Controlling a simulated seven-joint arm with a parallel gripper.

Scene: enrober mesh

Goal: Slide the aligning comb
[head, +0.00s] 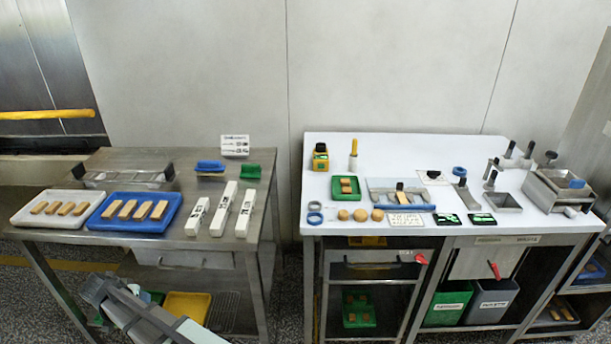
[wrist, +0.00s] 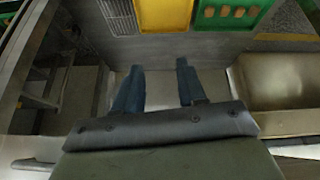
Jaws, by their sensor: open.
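My gripper (wrist: 158,80) is open, its two blue-grey fingers apart with nothing between them in the wrist view. I cannot tell for sure which thing is the aligning comb. On the left steel table (head: 262,200), a long slotted metal piece with a dark end block (head: 122,178) lies behind two trays. A blue-handled tool (head: 210,166) and a green block (head: 250,170) are to its right. The white tray (head: 22,221) and the blue tray (head: 92,222) each hold a row of tan bars. My gripper is not near any of these in the wrist view.
Several white marked blocks (head: 221,210) stand right of the blue tray. The white-topped table (head: 430,150) holds tools, round biscuits and a metal box (head: 560,190). A yellow tray (wrist: 163,16) and a green crate (wrist: 226,14) show low down. A gap separates the tables.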

